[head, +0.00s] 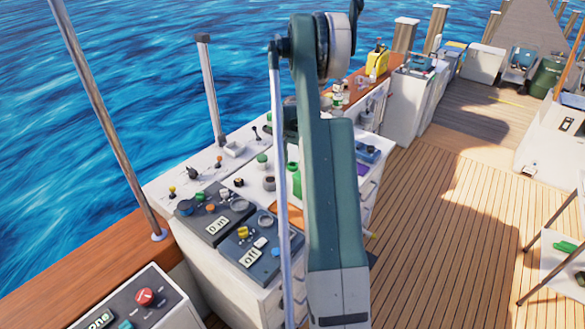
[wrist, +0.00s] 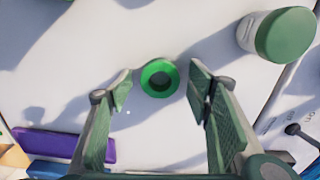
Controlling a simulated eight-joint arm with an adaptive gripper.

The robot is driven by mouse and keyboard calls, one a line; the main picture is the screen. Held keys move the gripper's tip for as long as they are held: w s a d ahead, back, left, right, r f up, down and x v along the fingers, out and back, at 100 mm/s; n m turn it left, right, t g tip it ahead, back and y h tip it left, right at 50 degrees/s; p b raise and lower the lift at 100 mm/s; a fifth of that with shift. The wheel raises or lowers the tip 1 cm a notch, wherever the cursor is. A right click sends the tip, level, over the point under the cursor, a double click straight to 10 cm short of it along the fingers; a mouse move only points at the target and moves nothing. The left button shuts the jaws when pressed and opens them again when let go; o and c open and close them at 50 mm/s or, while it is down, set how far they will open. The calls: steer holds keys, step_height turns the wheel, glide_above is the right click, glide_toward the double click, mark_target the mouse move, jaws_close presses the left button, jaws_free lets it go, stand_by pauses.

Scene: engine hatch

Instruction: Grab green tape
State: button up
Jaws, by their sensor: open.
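The green tape (wrist: 147,84) is a small ring lying flat on a white surface in the wrist view, its dark hole facing me. My gripper (wrist: 160,80) is open, with one finger left of the tape and one right of it. Gaps show between the ring and both fingertips, and nothing is held. How high the fingertips are above the surface is hard to tell. In the head view my arm covers part of the counter, and I cannot make out the gripper or pick out the tape for sure.
A white jar with a green lid (wrist: 286,35) stands right of the tape. A purple block (wrist: 62,145) lies at the lower left. In the head view, control panels (head: 250,245) and several small items crowd the white counter. The wooden deck (head: 450,220) to the right has free room.

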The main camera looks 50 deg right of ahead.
mark_target(292, 165)
steer(key=c, duration=1)
steer(key=shift+o, duration=0.2)
step_height(292, 165, up, 10)
stand_by(0.6)
